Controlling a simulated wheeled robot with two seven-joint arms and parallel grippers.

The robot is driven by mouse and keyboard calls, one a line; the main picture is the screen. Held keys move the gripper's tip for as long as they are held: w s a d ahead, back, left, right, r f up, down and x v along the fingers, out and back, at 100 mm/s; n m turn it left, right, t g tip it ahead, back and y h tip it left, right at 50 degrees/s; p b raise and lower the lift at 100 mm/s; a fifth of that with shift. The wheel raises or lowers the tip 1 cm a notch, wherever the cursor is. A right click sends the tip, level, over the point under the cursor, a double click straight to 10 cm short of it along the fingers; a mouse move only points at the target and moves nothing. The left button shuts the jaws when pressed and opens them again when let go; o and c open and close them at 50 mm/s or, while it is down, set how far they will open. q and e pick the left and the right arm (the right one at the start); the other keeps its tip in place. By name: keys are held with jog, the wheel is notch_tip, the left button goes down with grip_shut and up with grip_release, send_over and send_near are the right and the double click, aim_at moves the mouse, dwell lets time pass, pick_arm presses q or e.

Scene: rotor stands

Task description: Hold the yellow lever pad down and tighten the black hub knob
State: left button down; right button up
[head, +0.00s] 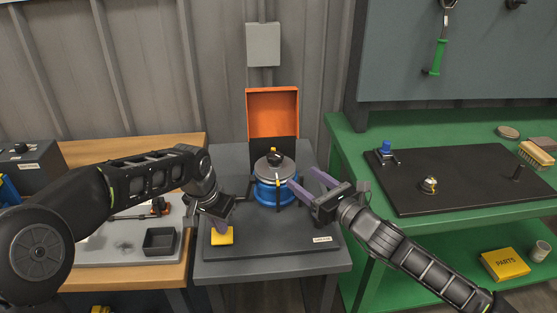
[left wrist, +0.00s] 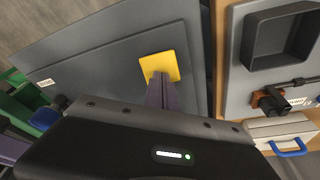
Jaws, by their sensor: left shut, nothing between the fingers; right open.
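The yellow lever pad (head: 222,236) lies at the front left of the grey stand plate, and it also shows in the left wrist view (left wrist: 158,66). My left gripper (head: 219,222) is shut and empty, fingers pointing down at the pad. In the left wrist view its closed fingertips (left wrist: 160,76) overlap the pad's near edge; I cannot tell whether they press on it. My right gripper (head: 302,177) is open and empty, to the right of the rotor and apart from the knob.
An orange open box (head: 272,113) stands behind the rotor. A wooden bench (head: 130,147) with a black tray (head: 160,241) is on the left. A green bench (head: 350,150) with a dark mat (head: 450,205) is on the right.

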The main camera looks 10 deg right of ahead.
aim_at(280, 161)
jog(key=x, duration=1.2)
jog(key=shift+d, duration=0.1)
jog(key=shift+c, duration=0.2)
grip_shut()
